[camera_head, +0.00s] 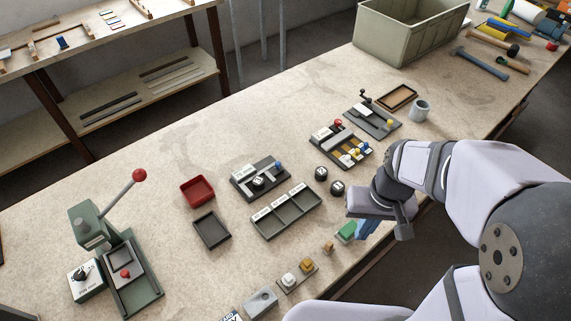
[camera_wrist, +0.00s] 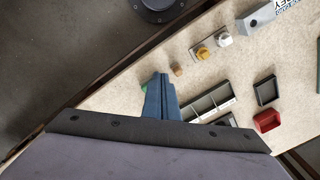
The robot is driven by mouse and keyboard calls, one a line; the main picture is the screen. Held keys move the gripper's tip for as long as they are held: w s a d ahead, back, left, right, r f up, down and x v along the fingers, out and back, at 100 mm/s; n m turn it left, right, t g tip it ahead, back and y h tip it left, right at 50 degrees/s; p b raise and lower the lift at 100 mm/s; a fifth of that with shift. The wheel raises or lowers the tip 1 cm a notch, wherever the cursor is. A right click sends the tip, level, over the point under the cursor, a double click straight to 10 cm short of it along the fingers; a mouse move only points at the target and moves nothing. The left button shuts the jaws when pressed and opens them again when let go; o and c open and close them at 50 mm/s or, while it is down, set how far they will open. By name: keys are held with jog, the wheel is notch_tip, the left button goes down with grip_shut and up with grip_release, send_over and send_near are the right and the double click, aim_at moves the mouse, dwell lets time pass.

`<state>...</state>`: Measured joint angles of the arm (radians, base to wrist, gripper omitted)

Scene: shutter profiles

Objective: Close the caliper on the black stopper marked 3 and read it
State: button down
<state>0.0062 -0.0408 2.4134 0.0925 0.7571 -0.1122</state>
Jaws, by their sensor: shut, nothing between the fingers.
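The caliper (camera_head: 272,186) is a dark plate with grey jaws, a white label and a blue knob (camera_head: 279,167). A black stopper (camera_head: 258,184) with a white mark sits on it between the jaws; whether they touch it is too small to tell. Two more black stoppers, one (camera_head: 321,173) behind the other (camera_head: 337,187), stand on the table to its right. Their marks are too small to read. My gripper (camera_head: 361,236) is right of and nearer than the caliper, by the table's front edge. Its blue fingers (camera_wrist: 160,78) are shut and empty.
A green block (camera_head: 346,230) lies beside my fingers. A three-part tray (camera_head: 286,214) is in front of the caliper; red (camera_head: 198,191) and dark (camera_head: 211,230) trays are left. A lever press (camera_head: 125,270) stands front left. Fixtures (camera_head: 341,147) stand behind right.

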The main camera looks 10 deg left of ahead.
jog(key=w+a+f+n+t+y+b, duration=0.1)
jog(key=w+a+n+y+b, duration=0.25)
jog(key=w, duration=0.95)
jog(key=w+a+f+n+t+y+b, duration=0.15)
jog(key=w+a+b, duration=0.35)
jog(key=w, duration=0.8)
jog(key=y+p, duration=0.1)
jog(key=p, duration=0.3)
send_near(276, 171)
jog(key=shift+m, duration=0.3)
jog(key=w+d, duration=0.1)
jog(key=w+f, duration=0.1)
jog(key=w, duration=0.1)
jog(key=w+d+f, duration=0.1)
jog(key=shift+w+d, duration=0.2)
jog(key=shift+d, duration=0.15)
jog(key=a, duration=0.1)
jog(key=a+p, duration=0.2)
jog(key=shift+s+f, duration=0.25)
jog(key=shift+s, duration=0.15)
jog(key=shift+s+a+f+p, duration=0.15)
jog(key=shift+a+f+p, duration=0.15)
jog(key=shift+a, duration=0.15)
